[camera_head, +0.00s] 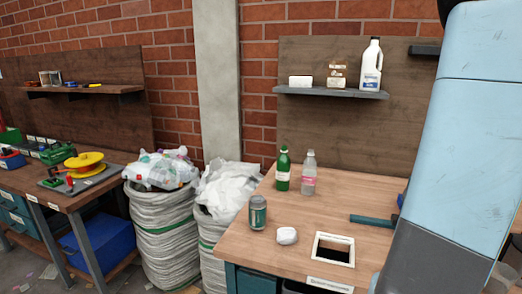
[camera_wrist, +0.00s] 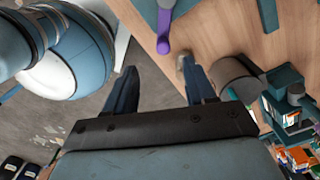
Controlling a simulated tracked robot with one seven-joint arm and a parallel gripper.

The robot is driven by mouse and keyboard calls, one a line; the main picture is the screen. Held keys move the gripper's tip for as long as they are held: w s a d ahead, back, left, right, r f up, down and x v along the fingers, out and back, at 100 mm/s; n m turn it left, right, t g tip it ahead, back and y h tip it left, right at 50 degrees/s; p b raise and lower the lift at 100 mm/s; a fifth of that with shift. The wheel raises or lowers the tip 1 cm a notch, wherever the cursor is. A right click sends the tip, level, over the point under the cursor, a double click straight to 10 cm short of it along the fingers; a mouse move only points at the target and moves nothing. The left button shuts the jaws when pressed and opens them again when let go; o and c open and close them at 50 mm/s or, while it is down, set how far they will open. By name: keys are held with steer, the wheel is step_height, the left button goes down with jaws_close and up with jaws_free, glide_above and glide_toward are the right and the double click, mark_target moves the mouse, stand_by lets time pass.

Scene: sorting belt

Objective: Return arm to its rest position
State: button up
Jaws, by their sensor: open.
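My gripper (camera_wrist: 158,68) shows in the wrist view with its two dark blue fingers spread apart. It is open, and nothing is held between the fingers. Grey floor and the edge of a wooden worktop lie beyond them. In the head view my light-blue arm fills the right side and hides part of the bench and wall behind it. The gripper itself is not seen in the head view.
The wooden bench (camera_head: 262,239) carries a green bottle (camera_head: 283,170), a clear bottle (camera_head: 309,174), a can (camera_head: 257,212), a white crumpled item (camera_head: 287,235), a framed opening (camera_head: 349,238) and a hammer (camera_head: 372,220). Full sacks (camera_head: 163,230) stand left of it.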

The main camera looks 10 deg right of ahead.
steer(key=w+a+r+n+t, duration=0.1)
steer(key=w+a+r+n, duration=0.1)
steer(key=w+a+n, duration=0.3)
steer(key=w+a+r+n+t, duration=0.1)
steer(key=w+a+r+n, duration=0.1)
steer(key=a+n, duration=0.35)
steer(key=a+r+n, duration=0.2)
steer(key=a+n, duration=0.1)
steer(key=a, duration=0.4)
steer(key=a+r+n+t, duration=0.1)
steer(key=a+n, duration=0.3)
steer(key=a, duration=0.2)
steer(key=a+r+n+t, duration=0.1)
steer(key=a+r+n, duration=0.1)
steer(key=a+n, duration=0.2)
steer(key=a, duration=0.3)
steer(key=shift+w+a+r, duration=0.15)
steer(key=shift+a+r, duration=0.15)
steer(key=s+a+n, duration=0.1)
steer(key=a+n, duration=0.1)
steer(key=a, duration=0.1)
steer(key=s+a+n+t, duration=0.1)
steer(key=a+n, duration=0.1)
steer(key=n, duration=0.1)
steer(key=s+a+r+n, duration=0.1)
steer(key=s+a+n, duration=0.1)
steer(key=a, duration=0.1)
steer(key=shift+a+n, duration=0.35)
steer(key=shift+c, duration=1.2)
